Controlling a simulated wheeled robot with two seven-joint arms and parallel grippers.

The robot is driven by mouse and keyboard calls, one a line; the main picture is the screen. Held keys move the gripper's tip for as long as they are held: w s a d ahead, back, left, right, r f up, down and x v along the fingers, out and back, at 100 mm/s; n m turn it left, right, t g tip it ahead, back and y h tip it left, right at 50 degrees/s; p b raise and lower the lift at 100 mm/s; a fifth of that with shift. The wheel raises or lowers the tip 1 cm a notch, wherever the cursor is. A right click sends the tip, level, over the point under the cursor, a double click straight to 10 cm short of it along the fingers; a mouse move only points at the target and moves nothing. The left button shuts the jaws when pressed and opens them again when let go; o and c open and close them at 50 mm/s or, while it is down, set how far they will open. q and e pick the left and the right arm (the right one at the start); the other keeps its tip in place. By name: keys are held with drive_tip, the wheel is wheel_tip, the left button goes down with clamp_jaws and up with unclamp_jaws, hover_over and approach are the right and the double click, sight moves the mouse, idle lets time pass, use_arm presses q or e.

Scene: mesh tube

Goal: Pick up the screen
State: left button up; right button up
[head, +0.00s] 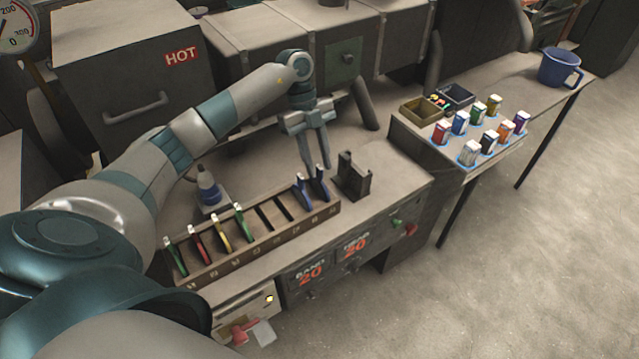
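A long slotted rack (262,242) on the bench holds thin upright screens with coloured frames. From the left they are a green (175,257), a red (198,244), a yellow (221,233) and another green one (243,222). Some slots are empty, then two blue screens, one (302,190) beside the other (321,184), stand at the right end. My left gripper (318,166) points down just above and behind these blue screens, its fingers apart. Nothing shows held between them; whether a fingertip touches a screen cannot be told. My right gripper is out of view.
A dark slotted holder (354,178) stands just right of the rack. A small bottle (208,187) is behind it. A box marked HOT (130,80) stands at the back left. A side table carries several coloured cartons, small trays (423,110) and a blue mug (559,68).

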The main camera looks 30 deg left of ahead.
sight(319, 185)
use_arm(q)
drive_tip(key=shift+p+x, duration=0.3)
drive_tip(key=shift+x, duration=0.9)
clamp_jaws()
